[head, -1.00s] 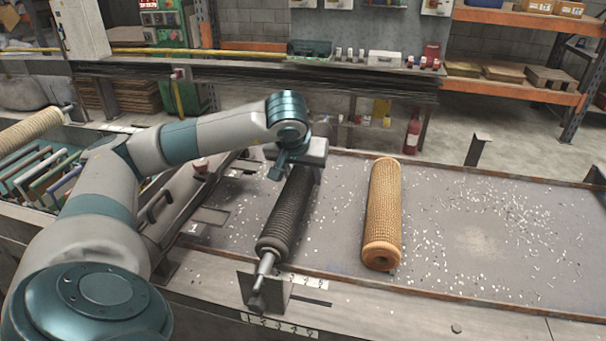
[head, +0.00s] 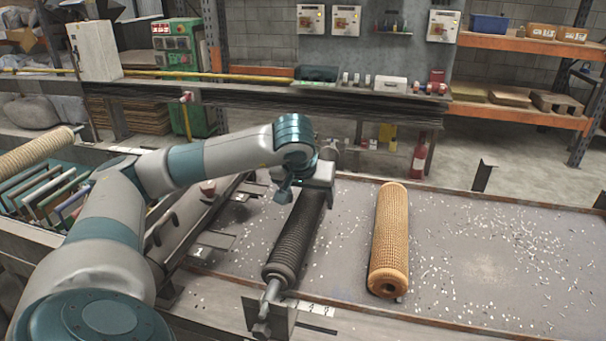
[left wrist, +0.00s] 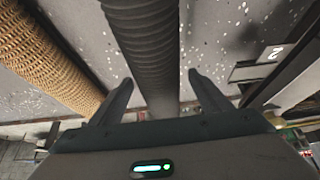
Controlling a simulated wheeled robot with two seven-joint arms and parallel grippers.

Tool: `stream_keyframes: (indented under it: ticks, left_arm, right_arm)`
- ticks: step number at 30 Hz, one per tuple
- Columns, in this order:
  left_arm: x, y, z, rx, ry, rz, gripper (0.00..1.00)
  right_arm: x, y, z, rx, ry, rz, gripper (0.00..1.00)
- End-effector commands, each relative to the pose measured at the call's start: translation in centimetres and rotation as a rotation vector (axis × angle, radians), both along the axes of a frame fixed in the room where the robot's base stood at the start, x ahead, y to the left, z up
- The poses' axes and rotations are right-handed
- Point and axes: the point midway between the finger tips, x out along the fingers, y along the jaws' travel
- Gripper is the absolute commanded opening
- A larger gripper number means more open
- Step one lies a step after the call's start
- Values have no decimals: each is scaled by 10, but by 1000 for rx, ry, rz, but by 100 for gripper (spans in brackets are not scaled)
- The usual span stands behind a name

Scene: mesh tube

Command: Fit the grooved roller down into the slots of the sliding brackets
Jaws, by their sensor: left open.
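The dark grooved roller (head: 295,242) lies lengthwise over the grey bed, its bare near shaft at the near bracket (head: 281,318). I cannot tell whether that shaft sits fully down in the slot. My left gripper (head: 314,188) is over the roller's far end and hides it, with the far bracket not clearly visible. In the left wrist view the open left gripper (left wrist: 163,92) has one finger on each side of the roller (left wrist: 143,45), with gaps to both. My right gripper is out of view.
An orange mesh-covered roller (head: 389,240) lies on the bed to the right. A bin of panels (head: 50,190) and a tan roller (head: 35,152) are at the left. A fire extinguisher (head: 419,160) stands behind.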

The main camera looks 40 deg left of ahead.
Motion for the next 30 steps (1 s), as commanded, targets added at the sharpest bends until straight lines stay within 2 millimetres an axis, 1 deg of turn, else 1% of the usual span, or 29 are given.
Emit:
stream_keyframes:
  ticks: [5,8,12,19,20,23,26,30]
  left_arm:
    - [-9,-5,19,1,-5,-1,71]
    - [-16,-10,34,0,-7,-2,71]
    - [-28,-16,59,0,-8,-2,71]
    - [-47,-27,97,1,-9,-2,71]
    - [-49,-27,102,3,-7,0,71]
    - [-55,-30,114,3,-7,0,71]
    - [-60,-33,124,4,-7,-1,71]
    - [-65,-36,135,2,-6,0,71]
  right_arm:
    - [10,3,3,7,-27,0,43]
    - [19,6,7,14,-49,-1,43]
    - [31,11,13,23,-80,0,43]
    - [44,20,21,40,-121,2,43]
    - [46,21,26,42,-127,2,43]
    - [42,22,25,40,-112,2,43]
    - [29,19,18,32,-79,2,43]
    - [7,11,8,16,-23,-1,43]
